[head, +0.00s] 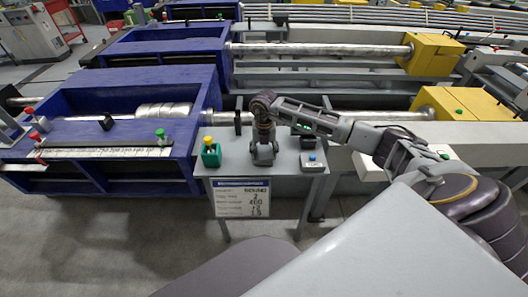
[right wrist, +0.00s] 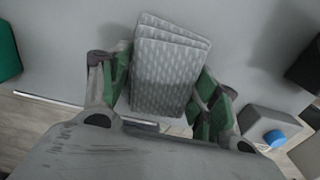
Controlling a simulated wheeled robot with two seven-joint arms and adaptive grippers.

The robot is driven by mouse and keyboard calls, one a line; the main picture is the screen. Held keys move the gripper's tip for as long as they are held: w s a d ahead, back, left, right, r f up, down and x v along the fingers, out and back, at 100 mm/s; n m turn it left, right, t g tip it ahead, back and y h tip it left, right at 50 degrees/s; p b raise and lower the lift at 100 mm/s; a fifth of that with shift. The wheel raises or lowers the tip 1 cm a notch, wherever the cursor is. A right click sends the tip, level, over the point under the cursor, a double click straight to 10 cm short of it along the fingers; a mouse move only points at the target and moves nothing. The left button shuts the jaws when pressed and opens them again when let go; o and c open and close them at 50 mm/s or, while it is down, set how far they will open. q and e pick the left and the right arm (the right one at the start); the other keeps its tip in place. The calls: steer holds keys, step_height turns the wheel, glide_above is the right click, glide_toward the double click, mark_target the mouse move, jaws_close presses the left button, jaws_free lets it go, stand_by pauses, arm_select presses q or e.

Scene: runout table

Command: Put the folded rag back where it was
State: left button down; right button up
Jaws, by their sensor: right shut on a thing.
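The folded rag (right wrist: 170,62) is a light grey, patterned cloth folded in layers, seen in the right wrist view. My right gripper (right wrist: 165,88) has its green-padded fingers on both sides of the rag and is shut on it. In the head view my right gripper (head: 263,156) points down over the small grey table (head: 228,135), near its front edge. There the gripper hides the rag. I cannot tell whether the rag touches the table top. My left gripper is in neither view.
A green box with a yellow button (head: 211,154) stands left of the gripper. A grey box with a blue button (head: 312,161) stands right, also in the wrist view (right wrist: 268,127). A dark upright item (head: 237,122) is behind. A sign (head: 242,198) hangs at the front.

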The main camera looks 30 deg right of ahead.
mark_target(264, 151)
steer(key=shift+f, duration=0.1)
stand_by(0.3)
steer(key=o, duration=1)
steer(key=shift+r, duration=6.15)
